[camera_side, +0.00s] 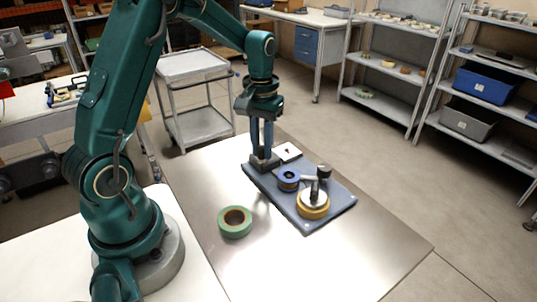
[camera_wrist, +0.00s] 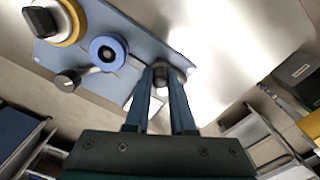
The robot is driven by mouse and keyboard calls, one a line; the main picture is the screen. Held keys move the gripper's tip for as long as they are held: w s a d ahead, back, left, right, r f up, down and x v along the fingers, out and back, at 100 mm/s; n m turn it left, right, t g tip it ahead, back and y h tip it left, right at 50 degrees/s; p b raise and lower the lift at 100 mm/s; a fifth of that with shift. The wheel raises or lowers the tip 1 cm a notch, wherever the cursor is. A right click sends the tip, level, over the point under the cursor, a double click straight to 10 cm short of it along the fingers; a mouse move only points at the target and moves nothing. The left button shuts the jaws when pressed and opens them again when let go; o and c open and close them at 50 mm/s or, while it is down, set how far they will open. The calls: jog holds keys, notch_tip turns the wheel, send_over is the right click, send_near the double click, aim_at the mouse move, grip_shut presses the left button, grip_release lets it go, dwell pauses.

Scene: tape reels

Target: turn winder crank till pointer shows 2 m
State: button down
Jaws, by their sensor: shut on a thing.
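The winder is a blue-grey board (camera_side: 335,208) on the metal table. It carries a yellow reel (camera_side: 313,212) with a grey disc and dark handle on top, a blue reel (camera_side: 288,180), and a pale arm with a dark knob (camera_side: 324,170); that knob also shows in the wrist view (camera_wrist: 67,80). A white dial plate (camera_side: 290,152) with a small red mark lies at the far end; its reading is too small to tell. My gripper (camera_side: 262,157) is at the board's far-left corner, shut on a dark grey knob (camera_wrist: 161,76). Whether that knob belongs to the crank is unclear.
A green tape reel (camera_side: 235,221) lies on the table left of the board. The table's right and front areas are clear. A grey cart (camera_side: 195,66) and shelves (camera_side: 390,95) with reels and bins stand beyond the table.

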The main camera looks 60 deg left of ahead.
jog(key=shift+s+a, duration=0.15)
jog(key=shift+a, duration=0.15)
jog(key=shift+s+a, duration=0.15)
jog(key=shift+a, duration=0.5)
jog(key=shift+a, duration=0.7)
